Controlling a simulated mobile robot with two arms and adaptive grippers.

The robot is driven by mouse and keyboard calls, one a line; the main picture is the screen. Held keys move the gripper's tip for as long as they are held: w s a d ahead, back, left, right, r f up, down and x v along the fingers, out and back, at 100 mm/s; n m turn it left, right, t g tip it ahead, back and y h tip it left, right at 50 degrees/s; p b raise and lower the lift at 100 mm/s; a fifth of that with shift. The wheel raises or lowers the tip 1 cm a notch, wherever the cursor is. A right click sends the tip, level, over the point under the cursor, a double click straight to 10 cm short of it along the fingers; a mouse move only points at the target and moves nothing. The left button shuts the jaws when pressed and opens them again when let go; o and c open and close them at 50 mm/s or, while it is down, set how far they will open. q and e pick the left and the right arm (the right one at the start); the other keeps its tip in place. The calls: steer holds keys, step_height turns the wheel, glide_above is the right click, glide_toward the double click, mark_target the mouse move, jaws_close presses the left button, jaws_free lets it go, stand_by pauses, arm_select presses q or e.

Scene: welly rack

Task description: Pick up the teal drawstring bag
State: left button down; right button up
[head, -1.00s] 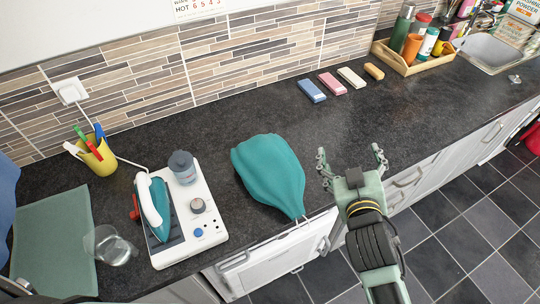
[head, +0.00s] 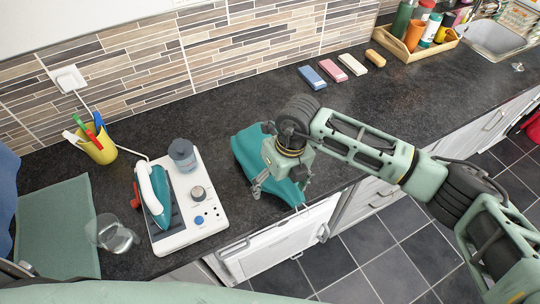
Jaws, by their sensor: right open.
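The teal drawstring bag (head: 247,152) lies on the dark worktop, to the right of the iron's white station. Its narrow neck with pale drawstrings points toward the front edge of the counter. My right gripper (head: 281,187) is over the bag, pointing down, with its fingers spread on either side of the bag's narrower part. It is open. My wrist and gripper hide the middle of the bag, and I cannot tell whether the fingers touch it. My left gripper is not in view.
An iron (head: 153,191) on its station (head: 195,236) stands close left of the bag. A glass (head: 112,233), a yellow pen cup (head: 101,150) and a green mat (head: 55,230) are farther left. Several coloured blocks (head: 312,78) lie behind. A wooden tray (head: 405,55) is at the back right.

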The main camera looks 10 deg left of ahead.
mark_target(292, 191)
steer(key=shift+w+d+h, duration=0.25)
steer(key=shift+w+d, duration=0.15)
steer(key=shift+d, duration=0.25)
steer(key=shift+w+d+h, duration=0.25)
steer(key=shift+w+d, duration=0.1)
steer(key=shift+d, duration=0.25)
steer(key=shift+w+d+f+t+b, duration=0.15)
steer(key=shift+d+f+t+b, duration=0.25)
steer(key=shift+f, duration=0.45)
steer(key=shift+f+b, duration=0.4)
steer(key=shift+f, duration=0.25)
steer(key=f, duration=0.1)
steer(key=f+b, duration=0.1)
steer(key=f, duration=0.1)
steer(key=f+b, duration=0.1)
steer(key=shift+w+d+f, duration=0.2)
steer(key=shift+d+f, duration=0.1)
steer(key=shift+f, duration=0.05)
steer(key=c, duration=2)
